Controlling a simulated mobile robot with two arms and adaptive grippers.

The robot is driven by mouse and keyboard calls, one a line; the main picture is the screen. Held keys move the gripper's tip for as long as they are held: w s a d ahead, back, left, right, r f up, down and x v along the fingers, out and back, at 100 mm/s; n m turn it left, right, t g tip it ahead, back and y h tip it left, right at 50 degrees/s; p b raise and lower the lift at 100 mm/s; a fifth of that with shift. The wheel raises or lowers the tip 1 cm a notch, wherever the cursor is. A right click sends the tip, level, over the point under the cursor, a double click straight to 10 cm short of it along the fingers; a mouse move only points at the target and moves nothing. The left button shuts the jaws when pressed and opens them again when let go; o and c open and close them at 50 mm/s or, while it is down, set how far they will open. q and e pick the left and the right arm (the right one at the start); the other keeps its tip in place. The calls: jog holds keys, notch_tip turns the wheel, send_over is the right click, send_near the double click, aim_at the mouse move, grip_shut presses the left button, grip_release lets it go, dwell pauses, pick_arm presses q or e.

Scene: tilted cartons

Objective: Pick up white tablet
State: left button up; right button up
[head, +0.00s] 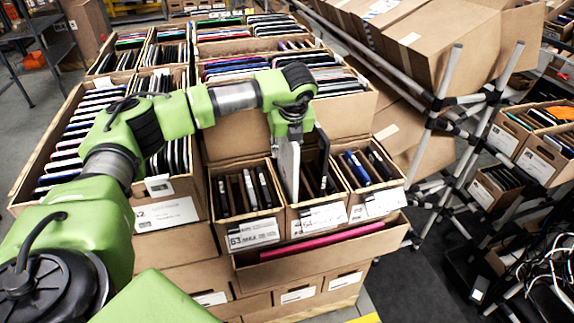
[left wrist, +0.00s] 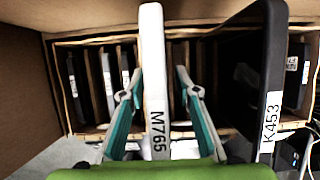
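The white tablet (head: 289,172), a thin upright slab, stands in the middle front carton, its upper part above the rim and its lower end hidden. My left gripper (head: 291,124) is directly above it, pointing down. In the left wrist view the tablet (left wrist: 155,75) carries the label M765. It lies between the two teal fingers of my left gripper (left wrist: 158,78), one on each side. A gap shows on the right side; the left fingertip is very close to the tablet. The gripper looks open around it. My right gripper is not in view.
A tall black tablet (left wrist: 262,70) labelled K453 stands close on the right, in the same carton. Neighbouring cartons (head: 253,233) hold dark devices. A pink item (head: 325,241) lies in the tray in front. A metal-tube rack (head: 450,100) with cartons stands at right.

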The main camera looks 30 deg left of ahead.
pick_arm(q)
jog(key=shift+f, duration=0.1)
jog(key=shift+c, duration=0.4)
grip_shut()
jog(key=shift+r+p, duration=0.3)
jog(key=shift+r, duration=0.25)
notch_tip(320, 180, up, 9)
jog(key=b, duration=0.3)
jog(key=shift+r, duration=0.25)
jog(key=shift+r, duration=0.7)
